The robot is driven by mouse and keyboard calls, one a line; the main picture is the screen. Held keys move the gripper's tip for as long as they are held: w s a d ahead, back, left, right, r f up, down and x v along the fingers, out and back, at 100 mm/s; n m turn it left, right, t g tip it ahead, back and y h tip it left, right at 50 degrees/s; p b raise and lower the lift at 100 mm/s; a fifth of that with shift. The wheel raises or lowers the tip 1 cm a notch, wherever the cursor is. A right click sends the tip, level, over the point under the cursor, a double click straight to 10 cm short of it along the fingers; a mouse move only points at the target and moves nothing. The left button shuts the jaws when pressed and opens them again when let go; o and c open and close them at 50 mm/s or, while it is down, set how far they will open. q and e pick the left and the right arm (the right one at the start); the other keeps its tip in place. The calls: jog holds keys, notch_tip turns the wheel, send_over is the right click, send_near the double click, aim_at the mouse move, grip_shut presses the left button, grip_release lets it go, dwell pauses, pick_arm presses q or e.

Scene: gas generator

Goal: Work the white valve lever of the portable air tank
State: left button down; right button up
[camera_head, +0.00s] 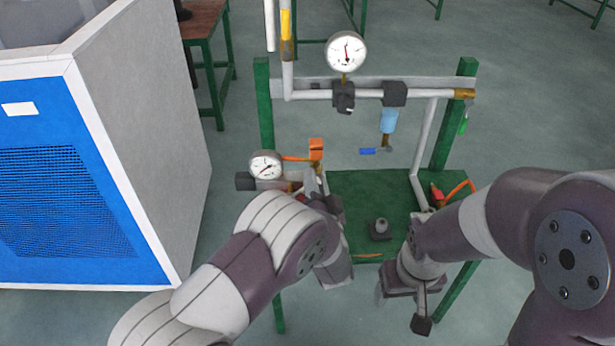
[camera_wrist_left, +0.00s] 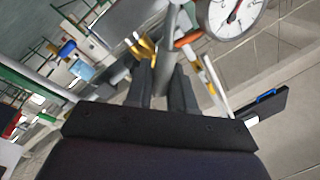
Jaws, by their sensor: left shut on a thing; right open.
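My left gripper (camera_head: 325,190) reaches forward beside a round white gauge (camera_head: 265,165) at the left of the green stand; its arm hides much of what lies below. In the left wrist view its two dark fingers (camera_wrist_left: 167,88) are closed around a pale grey bar (camera_wrist_left: 166,50), which looks like the white valve lever. The gauge (camera_wrist_left: 232,14) shows there at upper right, with an orange part (camera_wrist_left: 188,39) beside it. The tank body cannot be made out. My right gripper (camera_head: 405,300) is open, low at the stand's front right, apart from the lever.
The green stand (camera_head: 375,190) carries grey pipes (camera_head: 365,94), a larger gauge (camera_head: 346,51) and a blue-handled valve (camera_head: 367,151). A small dark fitting (camera_head: 381,230) stands on its shelf. A blue and grey cabinet (camera_head: 150,130) stands close on the left.

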pick_arm(q)
jog(key=m, duration=0.1)
jog(key=d+f+m, duration=0.1)
jog(key=m, duration=0.1)
jog(key=f+m+h, duration=0.1)
jog(key=shift+d+f+t, duration=0.1)
jog(key=shift+d+t, duration=0.15)
jog(key=shift+t, duration=0.05)
jog(key=shift+d+f+m+h, duration=0.15)
jog(key=shift+f+m+h, duration=0.15)
jog(key=shift+f+m, duration=0.6)
jog(key=shift+d+f+m+h, duration=0.1)
jog(key=shift+f+m+h, duration=0.2)
jog(key=shift+m, duration=1.05)
jog(key=shift+d+f+m+h, duration=0.15)
jog(key=shift+f+m+h, duration=0.3)
jog(key=shift+m, duration=0.7)
jog(key=shift+f, duration=0.15)
jog(key=c, duration=1.1)
grip_release()
jog(key=shift+s, duration=0.1)
jog(key=s+f, duration=0.2)
jog(key=s, duration=1)
jog(key=shift+s+a+f, duration=0.15)
jog(key=shift+s+f, duration=0.05)
jog(key=shift+f, duration=0.05)
